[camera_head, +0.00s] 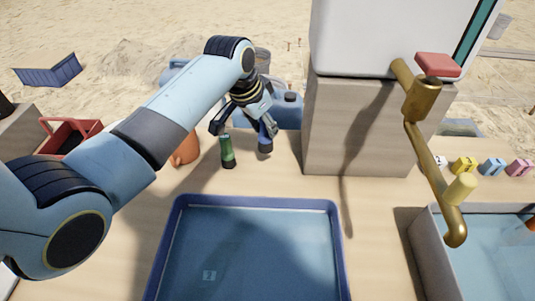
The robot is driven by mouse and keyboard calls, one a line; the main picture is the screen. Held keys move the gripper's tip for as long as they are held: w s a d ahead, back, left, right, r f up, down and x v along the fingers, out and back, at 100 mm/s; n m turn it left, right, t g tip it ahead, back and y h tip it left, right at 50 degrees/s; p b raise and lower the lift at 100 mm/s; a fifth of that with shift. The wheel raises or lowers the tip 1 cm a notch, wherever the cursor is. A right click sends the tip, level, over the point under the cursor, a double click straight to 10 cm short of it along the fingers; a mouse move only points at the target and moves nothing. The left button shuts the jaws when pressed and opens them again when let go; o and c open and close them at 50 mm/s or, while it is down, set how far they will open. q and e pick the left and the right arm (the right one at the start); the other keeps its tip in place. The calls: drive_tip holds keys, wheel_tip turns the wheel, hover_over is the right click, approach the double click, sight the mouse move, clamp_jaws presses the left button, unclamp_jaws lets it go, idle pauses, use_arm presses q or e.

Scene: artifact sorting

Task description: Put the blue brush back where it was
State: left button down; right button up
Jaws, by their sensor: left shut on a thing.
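The blue brush (265,141) is upright with its dark end down, near the back edge of the table. My left gripper (262,122) reaches in from the left above it and is shut on its upper part, which the fingers partly hide. I cannot tell whether the brush's lower end touches the table. A green brush (228,151) stands upright just left of it, apart from it. My right gripper is not in view.
A blue-rimmed tray (250,203) lies in front. An orange pot (187,148) and a red crate (92,126) are at left. A stone block (350,130) stands at right, beside a brass faucet (425,150) and a water basin (432,240). Small coloured blocks (492,166) lie far right.

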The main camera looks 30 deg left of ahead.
sight(265, 145)
use_arm(q)
wheel_tip(265, 145, down, 2)
drive_tip(key=shift+f, duration=0.25)
wheel_tip(265, 145, down, 4)
drive_tip(key=shift+r+b, duration=0.25)
drive_tip(key=shift+b, duration=0.25)
drive_tip(key=shift+f, duration=0.25)
drive_tip(key=shift+f, duration=0.1)
drive_tip(key=c, duration=1)
unclamp_jaws()
